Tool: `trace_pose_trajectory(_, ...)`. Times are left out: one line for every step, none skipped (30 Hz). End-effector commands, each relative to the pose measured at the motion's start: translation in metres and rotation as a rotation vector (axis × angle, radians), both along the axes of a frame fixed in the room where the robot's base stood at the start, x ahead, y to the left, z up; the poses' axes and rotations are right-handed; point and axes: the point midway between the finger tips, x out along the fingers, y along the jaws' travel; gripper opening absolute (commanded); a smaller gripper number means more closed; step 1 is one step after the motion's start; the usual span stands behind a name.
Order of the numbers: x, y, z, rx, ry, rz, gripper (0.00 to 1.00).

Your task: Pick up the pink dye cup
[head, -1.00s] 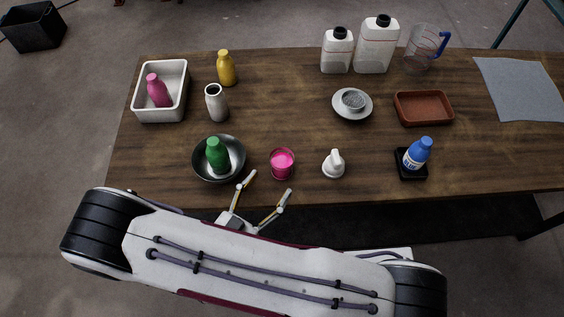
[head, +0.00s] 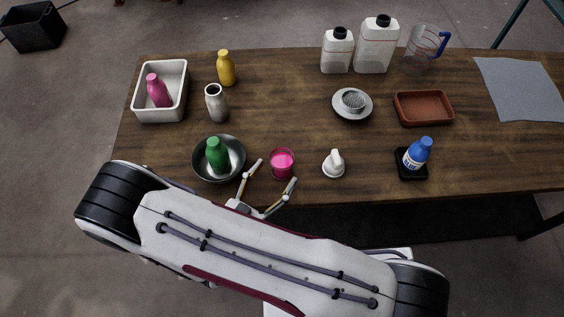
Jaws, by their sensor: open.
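The pink dye cup (head: 282,163) is a small clear cup with bright pink contents. It stands upright on the brown table near the front edge, in the middle-left of the head view. My gripper (head: 277,171) is open. Its two fingers reach over the table's front edge, with the left fingertip just left of the cup and the right fingertip just to its front right. I cannot tell whether either finger touches the cup. Nothing is held.
A metal bowl (head: 236,170) with a green bottle (head: 216,153) stands close to the left of the cup. A small white pear-shaped object (head: 334,164) stands to the right. The blue bottle (head: 418,154) sits on a black stand farther right. Table behind the cup is clear.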

Motion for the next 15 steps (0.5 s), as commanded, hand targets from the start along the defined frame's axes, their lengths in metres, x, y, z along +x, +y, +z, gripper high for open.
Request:
trace_pose_trajectory(0.005, -0.003, 0.001, 0.0, 0.0, -0.003, 0.61)
trace_pose_trajectory(0.007, -0.004, 0.001, 0.001, 0.0, -0.003, 0.61)
trace_pose_trajectory(0.01, -0.005, 0.002, 0.0, -0.001, -0.003, 0.61)
trace_pose_trajectory(0.013, -0.006, 0.002, -0.001, -0.001, -0.003, 0.61)
trace_pose_trajectory(0.015, -0.008, 0.002, -0.001, -0.001, -0.002, 0.61)
trace_pose_trajectory(0.017, -0.01, 0.001, -0.002, 0.0, -0.003, 0.61)
trace_pose_trajectory(0.02, -0.011, 0.001, -0.001, 0.0, -0.002, 0.61)
trace_pose_trajectory(0.021, -0.012, 0.001, -0.001, 0.0, -0.002, 0.61)
trace_pose_trajectory(0.023, -0.013, 0.001, -0.001, 0.0, -0.001, 0.61)
trace_pose_trajectory(0.024, -0.014, 0.001, -0.001, 0.0, -0.001, 0.61)
trace_pose_trajectory(0.025, -0.015, 0.001, -0.001, 0.0, -0.001, 0.61)
trace_pose_trajectory(0.027, -0.016, 0.001, -0.001, 0.0, -0.001, 0.61)
trace_pose_trajectory(0.027, -0.016, 0.001, -0.001, 0.001, 0.0, 0.61)
trace_pose_trajectory(0.028, -0.016, 0.0, -0.001, 0.001, 0.0, 0.61)
trace_pose_trajectory(0.028, -0.017, 0.0, 0.0, 0.0, 0.0, 0.61)
